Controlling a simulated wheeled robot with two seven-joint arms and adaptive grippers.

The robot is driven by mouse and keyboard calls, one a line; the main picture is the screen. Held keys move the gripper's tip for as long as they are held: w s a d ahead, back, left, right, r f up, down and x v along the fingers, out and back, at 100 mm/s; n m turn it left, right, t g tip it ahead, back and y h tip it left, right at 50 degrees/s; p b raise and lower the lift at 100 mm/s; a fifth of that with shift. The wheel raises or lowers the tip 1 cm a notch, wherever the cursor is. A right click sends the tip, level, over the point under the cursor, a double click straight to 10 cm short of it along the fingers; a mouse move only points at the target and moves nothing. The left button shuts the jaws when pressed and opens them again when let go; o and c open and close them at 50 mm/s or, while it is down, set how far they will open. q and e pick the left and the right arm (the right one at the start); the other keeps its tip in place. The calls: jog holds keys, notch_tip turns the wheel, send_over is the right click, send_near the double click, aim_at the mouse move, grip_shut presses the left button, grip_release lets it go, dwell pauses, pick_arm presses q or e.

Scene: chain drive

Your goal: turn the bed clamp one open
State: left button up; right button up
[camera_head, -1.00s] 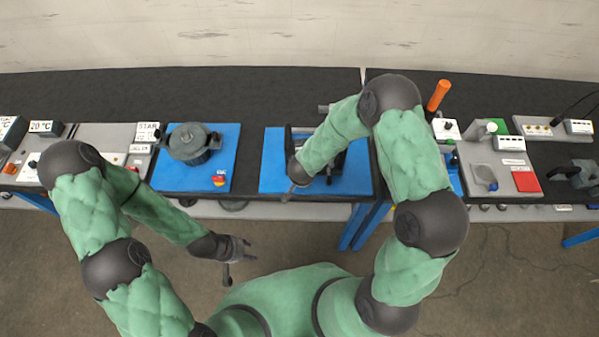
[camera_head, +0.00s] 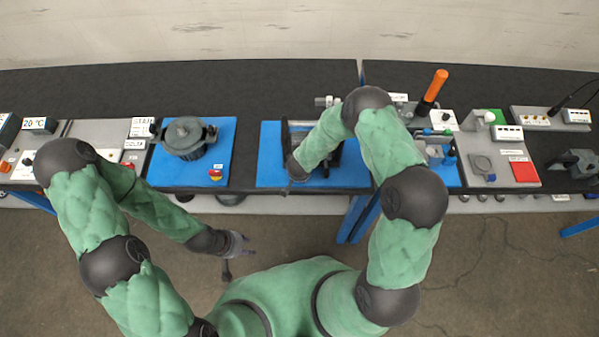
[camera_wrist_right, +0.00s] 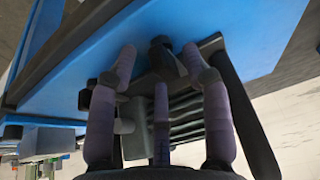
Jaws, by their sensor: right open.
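A dark framed device (camera_head: 328,133) stands on the middle blue board (camera_head: 270,150), partly hidden by my right arm. In the right wrist view, the open fingers of my right gripper (camera_wrist_right: 159,58) reach toward the blue board. A small dark knob-like part (camera_wrist_right: 161,45) shows between the fingertips; I cannot tell whether they touch it. Behind the fingers are a grey ribbed block (camera_wrist_right: 185,118) and a dark bar (camera_wrist_right: 243,110). I cannot tell for sure which part is bed clamp one. My left gripper (camera_head: 248,246) is open and empty, in front of the bench.
A grey lidded pot (camera_head: 185,138) and a red button (camera_head: 215,174) are on the left blue board. To the right are an orange-handled tool (camera_head: 433,88), a red pad (camera_head: 523,172) and a dark vise-like part (camera_head: 578,163). The floor before the bench is clear.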

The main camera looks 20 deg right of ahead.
grip_shut()
jog(key=m+p, duration=0.1)
jog(key=m+h+p, duration=0.1)
jog(key=m, duration=0.1)
jog(key=shift+a+r+m, duration=0.1)
jog(key=shift+a+m, duration=0.2)
jog(key=m, duration=0.1)
jog(key=m+g+h+p, duration=0.1)
jog(key=m, duration=0.1)
jog(key=m+p, duration=0.1)
jog(key=shift+w+a+m+g, duration=0.2)
jog(key=shift+a+m+g, duration=0.1)
jog(key=shift+g, duration=0.1)
jog(key=shift+w+m+g+h, duration=0.1)
jog(key=shift+m+g+h, duration=0.3)
jog(key=shift+m, duration=0.5)
jog(key=m, duration=0.2)
jog(key=shift+w+a+m+g, duration=0.15)
jog(key=shift+m+g, duration=0.15)
jog(key=shift+g, duration=0.1)
jog(key=m, duration=0.1)
jog(key=m+g+b, duration=0.1)
jog(key=m, duration=0.1)
jog(key=m+g, duration=0.1)
jog(key=m, duration=0.1)
jog(key=shift+w+b, duration=0.25)
jog(key=shift+b, duration=0.1)
jog(key=shift+m, duration=0.3)
